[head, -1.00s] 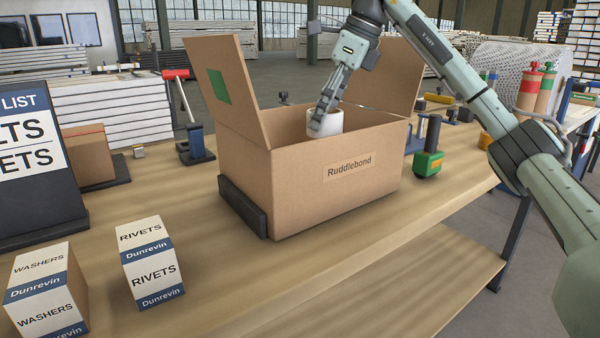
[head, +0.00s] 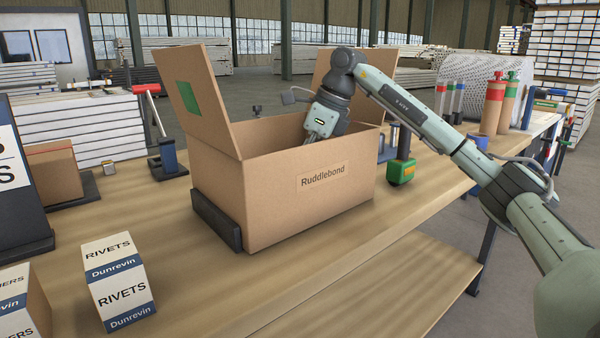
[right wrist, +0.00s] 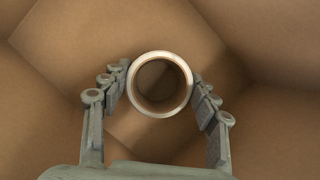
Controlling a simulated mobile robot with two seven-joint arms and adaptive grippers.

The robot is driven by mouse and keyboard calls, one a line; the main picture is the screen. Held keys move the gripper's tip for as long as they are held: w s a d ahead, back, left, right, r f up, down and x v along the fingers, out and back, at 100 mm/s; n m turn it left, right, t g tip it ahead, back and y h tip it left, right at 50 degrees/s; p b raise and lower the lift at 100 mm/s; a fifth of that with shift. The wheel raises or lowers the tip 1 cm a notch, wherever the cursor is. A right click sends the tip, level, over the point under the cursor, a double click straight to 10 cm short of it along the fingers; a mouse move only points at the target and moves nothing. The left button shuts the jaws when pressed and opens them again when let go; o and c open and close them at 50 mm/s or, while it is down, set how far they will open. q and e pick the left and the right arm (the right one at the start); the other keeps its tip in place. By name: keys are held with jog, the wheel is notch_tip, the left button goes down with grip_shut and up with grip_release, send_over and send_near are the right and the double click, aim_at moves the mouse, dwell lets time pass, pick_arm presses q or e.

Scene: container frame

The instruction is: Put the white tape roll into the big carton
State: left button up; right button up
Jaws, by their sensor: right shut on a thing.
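The big carton (head: 300,213), labelled Ruddlebond, stands open on the workbench with two flaps raised. My right gripper (head: 312,138) reaches down into it, and the front wall hides its fingertips in the head view. In the right wrist view, my right gripper (right wrist: 160,90) is shut on the white tape roll (right wrist: 160,54), one finger on each side of it. The roll is inside the carton, with brown cardboard walls around it. I cannot tell whether it touches the bottom. The head view does not show the roll. My left gripper is not in view.
A rivets box (head: 118,282) and a washers box (head: 20,305) stand at the front left. A dark block (head: 216,220) sits against the carton's left side.

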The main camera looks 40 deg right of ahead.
jog(key=shift+f, duration=0.1)
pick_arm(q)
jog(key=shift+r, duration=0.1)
pick_arm(e)
jog(key=o, duration=1.2)
jog(key=shift+c, duration=0.2)
jog(key=shift+r, duration=0.2)
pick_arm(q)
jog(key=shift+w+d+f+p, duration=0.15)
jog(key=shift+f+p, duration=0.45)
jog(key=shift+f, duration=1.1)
pick_arm(e)
jog(key=v, duration=1.1)
jog(key=shift+r, duration=0.4)
